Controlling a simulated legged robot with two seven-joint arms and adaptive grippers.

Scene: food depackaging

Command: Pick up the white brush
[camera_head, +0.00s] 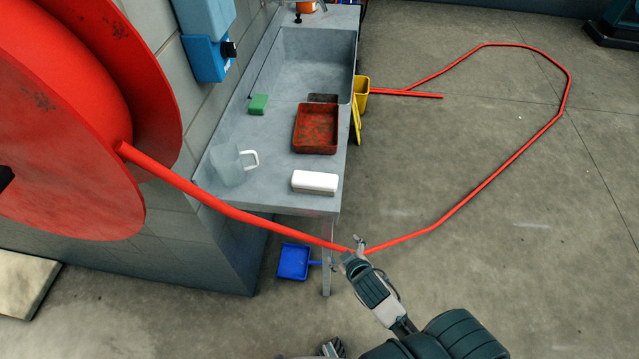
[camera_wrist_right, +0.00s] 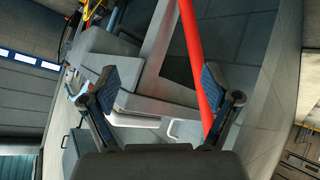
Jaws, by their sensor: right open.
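The white brush (camera_head: 315,182) looks like a white block with rounded edges and lies at the near right end of the grey counter (camera_head: 264,190). My right gripper (camera_head: 355,250) is open and empty, below and right of the brush in the head view, apart from it. In the right wrist view the spread fingers of my right gripper (camera_wrist_right: 158,92) frame a pale block (camera_wrist_right: 135,120), probably the brush. A small grey part at the bottom edge of the head view may be my left gripper (camera_head: 333,348); its fingers cannot be made out.
A red hose (camera_head: 228,208) runs from the reel (camera_head: 70,120) across the counter's near end, close to my right gripper. A clear jug (camera_head: 228,165), red tray (camera_head: 315,128) and green sponge (camera_head: 258,104) stand on the counter. A blue dustpan (camera_head: 293,262) lies below.

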